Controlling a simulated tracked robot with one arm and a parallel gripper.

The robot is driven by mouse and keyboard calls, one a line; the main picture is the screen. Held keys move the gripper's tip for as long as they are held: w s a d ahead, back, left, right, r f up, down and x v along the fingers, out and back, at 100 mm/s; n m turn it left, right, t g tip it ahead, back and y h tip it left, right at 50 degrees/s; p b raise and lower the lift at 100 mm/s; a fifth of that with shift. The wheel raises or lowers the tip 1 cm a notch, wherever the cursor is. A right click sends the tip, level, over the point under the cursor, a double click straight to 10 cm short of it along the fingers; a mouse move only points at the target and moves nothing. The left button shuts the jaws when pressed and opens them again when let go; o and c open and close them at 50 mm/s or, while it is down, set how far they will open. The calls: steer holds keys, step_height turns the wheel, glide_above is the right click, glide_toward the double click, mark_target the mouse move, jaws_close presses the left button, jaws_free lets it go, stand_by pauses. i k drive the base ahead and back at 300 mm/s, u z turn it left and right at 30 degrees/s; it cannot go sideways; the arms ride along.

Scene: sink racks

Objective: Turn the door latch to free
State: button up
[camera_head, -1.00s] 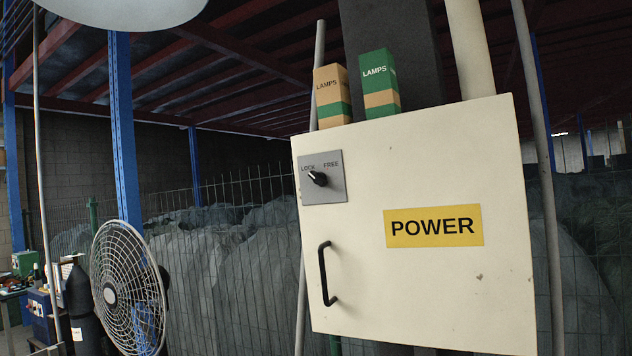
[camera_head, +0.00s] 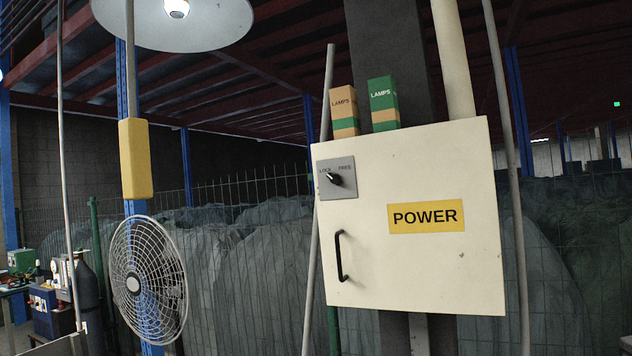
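The door latch (camera_head: 335,179) is a small black knob on a grey plate (camera_head: 337,192) marked LOCK on the left and FREE on the right. Its pointer leans up and left, toward LOCK. The plate sits at the upper left of the cream cabinet door (camera_head: 420,265), which is shut and bears a yellow POWER label (camera_head: 426,216). A black bar handle (camera_head: 340,256) is below the latch. My gripper is not in view, so its state and its distance to the latch do not show.
Two LAMPS boxes, one tan (camera_head: 343,108) and one green (camera_head: 383,103), stand on top of the cabinet. A round fan (camera_head: 148,280) is at the left, and a lamp shade (camera_head: 172,22) hangs above. Wire fencing and covered heaps lie behind.

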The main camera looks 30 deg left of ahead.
mark_target(334, 178)
steer(key=z, duration=0.05)
steer(key=k, duration=0.55)
steer(key=u, duration=0.45)
steer(key=i, duration=2.05)
steer(key=z, duration=0.85)
